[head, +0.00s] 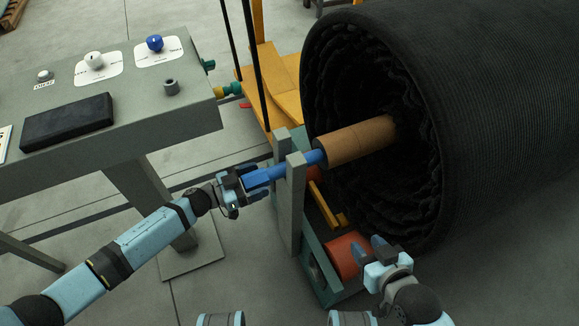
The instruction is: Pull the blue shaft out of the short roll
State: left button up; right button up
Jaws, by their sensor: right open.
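The blue shaft (272,174) sticks out to the left from the brown core (357,141) of the large black netting roll (480,95). It passes a grey upright post of the stand (294,205), and its inner part is hidden in the core. My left gripper (243,182) is at the shaft's free left end, with its fingers around it, and looks shut on it. My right gripper (379,248) is open and empty, in front of the roll's lower edge and beside an orange-red roller (347,255).
A grey control table (130,140) with a blue knob (155,43), a white knob (94,60) and a black pad (67,122) stands at left. Yellow framework (270,85) stands behind the shaft. Open floor (235,275) lies between my arms.

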pick_arm(q)
jog(key=c, duration=1.1)
jog(key=shift+r, duration=0.15)
jog(key=shift+c, duration=0.4)
jog(key=shift+s+a+p, duration=0.25)
jog(key=shift+a+p, duration=0.15)
jog(key=shift+a, duration=0.3)
jog(key=p+v, duration=0.4)
jog(key=v, duration=2.2)
jog(key=shift+a, duration=0.2)
dwell(2.4)
dwell(0.5)
